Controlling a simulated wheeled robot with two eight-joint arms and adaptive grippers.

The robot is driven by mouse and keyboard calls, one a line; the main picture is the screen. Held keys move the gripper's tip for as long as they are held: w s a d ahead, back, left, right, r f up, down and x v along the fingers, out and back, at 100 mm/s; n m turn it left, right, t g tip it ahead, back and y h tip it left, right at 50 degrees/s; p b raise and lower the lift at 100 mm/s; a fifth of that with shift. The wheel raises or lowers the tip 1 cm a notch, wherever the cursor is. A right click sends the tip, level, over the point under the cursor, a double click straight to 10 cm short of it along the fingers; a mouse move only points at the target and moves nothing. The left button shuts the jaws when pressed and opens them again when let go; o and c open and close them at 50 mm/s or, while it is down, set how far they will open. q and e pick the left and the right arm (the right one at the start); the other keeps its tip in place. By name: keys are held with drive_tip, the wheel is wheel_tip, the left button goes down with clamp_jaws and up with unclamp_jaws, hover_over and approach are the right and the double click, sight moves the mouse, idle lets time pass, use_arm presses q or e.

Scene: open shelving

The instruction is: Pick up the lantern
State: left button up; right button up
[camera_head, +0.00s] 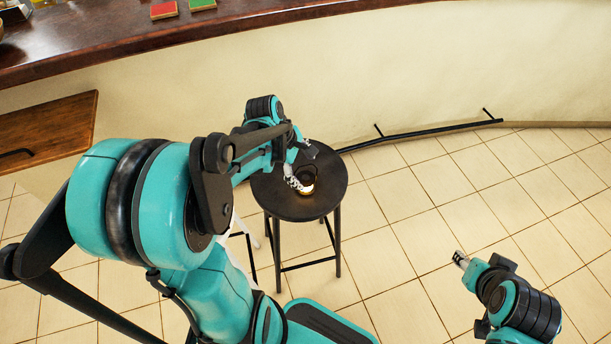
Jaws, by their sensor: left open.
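The lantern (307,179) is a small dark thing with a warm glow, standing on a round black stool (300,208). My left gripper (298,184) is open at the left side of the lantern, over the stool top. The fingers partly cover the lantern, and I cannot tell whether they touch it. My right gripper (460,259) is at the lower right, above the tiled floor and well away from the stool; its jaws are too small to read.
A dark wooden counter (240,18) with a red block (163,9) and a green block (202,4) runs along the top. A black foot rail (420,133) lies along the pale wall below it. A wooden panel (50,130) is at the left. Tiled floor right of the stool is clear.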

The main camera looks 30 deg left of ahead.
sight(304, 177)
use_arm(q)
drive_tip(key=a+f+n, duration=0.1)
drive_tip(key=n, duration=0.1)
drive_tip(key=w+a+f+n+h, duration=0.1)
drive_tip(key=n, duration=0.1)
drive_tip(key=shift+a+f, duration=0.25)
drive_tip(key=shift+a, duration=0.1)
drive_tip(key=shift+a+f, duration=0.1)
drive_tip(key=shift+f, duration=0.25)
drive_tip(key=shift+b+x, duration=0.4)
drive_tip(key=shift+x, duration=0.55)
drive_tip(key=b+x, duration=0.2)
drive_tip(key=x, duration=0.3)
drive_tip(key=shift+w+f+b, duration=0.15)
drive_tip(key=shift+f+b, duration=0.2)
drive_tip(key=shift+r+g, duration=0.15)
drive_tip(key=shift+g, duration=0.15)
